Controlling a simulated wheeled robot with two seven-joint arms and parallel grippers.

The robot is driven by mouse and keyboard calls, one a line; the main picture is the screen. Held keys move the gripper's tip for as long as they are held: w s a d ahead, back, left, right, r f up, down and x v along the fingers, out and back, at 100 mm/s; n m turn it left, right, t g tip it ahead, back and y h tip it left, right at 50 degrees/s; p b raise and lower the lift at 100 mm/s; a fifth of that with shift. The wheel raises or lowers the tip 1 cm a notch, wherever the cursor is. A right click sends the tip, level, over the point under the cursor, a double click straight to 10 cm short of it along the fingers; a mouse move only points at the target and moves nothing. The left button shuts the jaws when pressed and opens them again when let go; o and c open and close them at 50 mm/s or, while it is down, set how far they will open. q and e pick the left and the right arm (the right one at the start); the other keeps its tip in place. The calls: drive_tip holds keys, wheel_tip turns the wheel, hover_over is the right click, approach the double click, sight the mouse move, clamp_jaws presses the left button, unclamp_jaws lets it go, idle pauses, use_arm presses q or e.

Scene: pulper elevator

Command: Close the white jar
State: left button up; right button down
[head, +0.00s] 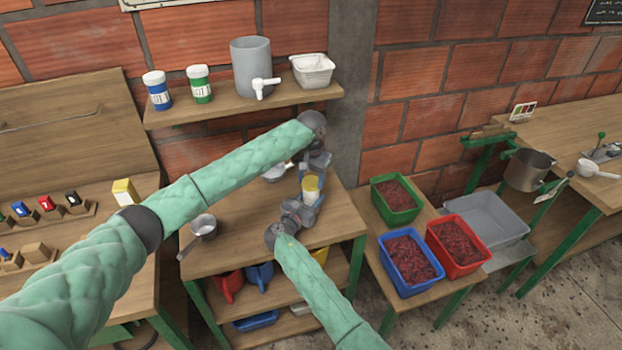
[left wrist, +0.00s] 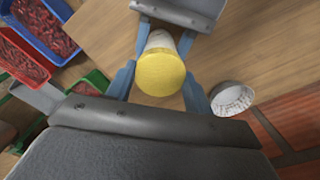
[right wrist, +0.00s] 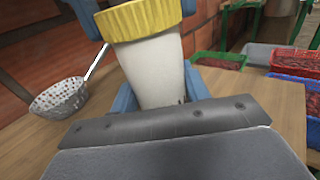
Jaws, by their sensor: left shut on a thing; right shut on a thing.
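The white jar (right wrist: 155,68) stands upright, with the yellow lid (left wrist: 160,72) on its top. The lid also shows in the right wrist view (right wrist: 140,18) and small in the head view (head: 311,183). My left gripper (left wrist: 158,88) has its blue fingers on both sides of the lid and is shut on it. My right gripper (right wrist: 160,95) is shut around the white body of the jar, below the lid. No gap shows between lid and jar, but whether the lid is tight cannot be told. The jar's bottom is hidden.
The work table (head: 232,256) lies under both grippers. A shelf (head: 240,106) with jars and a grey container is above; crates of red fruit stand right.

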use_arm(q)
drive_tip(key=o, duration=1.1)
drive_tip(key=shift+o, duration=0.2)
drive_tip(key=shift+r, duration=0.1)
wheel_tip(320, 180, up, 12)
drive_tip(key=shift+w, duration=0.1)
use_arm(e)
drive_tip(key=c, duration=0.6)
unclamp_jaws()
drive_tip(key=shift+c, duration=0.2)
